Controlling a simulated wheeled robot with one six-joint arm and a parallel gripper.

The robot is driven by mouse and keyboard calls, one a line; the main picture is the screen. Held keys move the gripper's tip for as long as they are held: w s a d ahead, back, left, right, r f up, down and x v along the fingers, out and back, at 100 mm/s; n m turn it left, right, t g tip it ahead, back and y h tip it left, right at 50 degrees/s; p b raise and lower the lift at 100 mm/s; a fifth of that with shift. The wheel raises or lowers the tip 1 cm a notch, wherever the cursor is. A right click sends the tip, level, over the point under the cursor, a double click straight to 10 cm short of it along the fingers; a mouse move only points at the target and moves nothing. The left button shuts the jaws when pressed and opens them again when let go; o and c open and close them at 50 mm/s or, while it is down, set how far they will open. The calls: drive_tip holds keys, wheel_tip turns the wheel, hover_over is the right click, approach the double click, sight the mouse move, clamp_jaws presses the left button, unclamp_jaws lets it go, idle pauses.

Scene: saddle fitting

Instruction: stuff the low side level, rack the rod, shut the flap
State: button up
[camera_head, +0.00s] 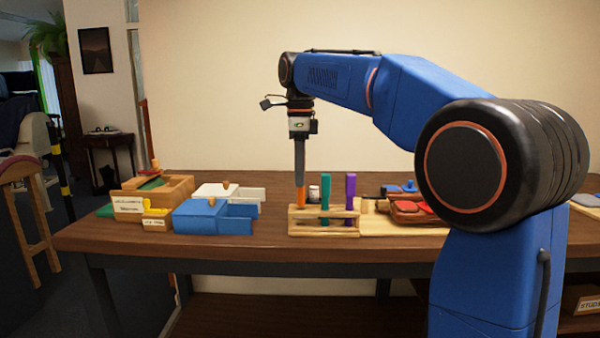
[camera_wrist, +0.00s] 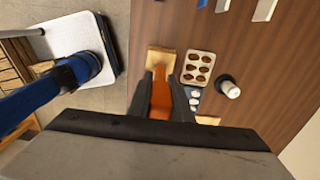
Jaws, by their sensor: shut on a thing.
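My gripper (camera_head: 300,182) points straight down and is shut on an orange rod (camera_head: 300,198). The rod also shows between the fingers in the wrist view (camera_wrist: 161,98). The rod is upright at the left end of a wooden rack (camera_head: 325,233); its lower end is hidden, so I cannot tell whether it is seated. A green rod (camera_head: 325,195) and a purple rod (camera_head: 350,190) stand upright in the rack to the right. Red pads (camera_head: 413,207) lie on a wooden piece right of the rack. I cannot make out the flap.
A blue box (camera_head: 200,218), a white box (camera_head: 240,194) and a wooden box (camera_head: 128,206) with a label stand on the table (camera_head: 270,258) at left. In the wrist view, a tray with brown ovals (camera_wrist: 198,68) and a white cylinder (camera_wrist: 230,90) lie nearby.

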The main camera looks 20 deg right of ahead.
sight(300, 206)
drive_tip(key=shift+f, duration=0.6)
drive_tip(key=shift+f, duration=0.35)
drive_tip(key=shift+f, duration=0.4)
drive_tip(key=shift+f, duration=0.7)
drive_tip(key=shift+f, duration=0.3)
drive_tip(key=shift+f, duration=0.4)
drive_tip(key=shift+f, duration=0.25)
drive_tip(key=o, duration=0.9)
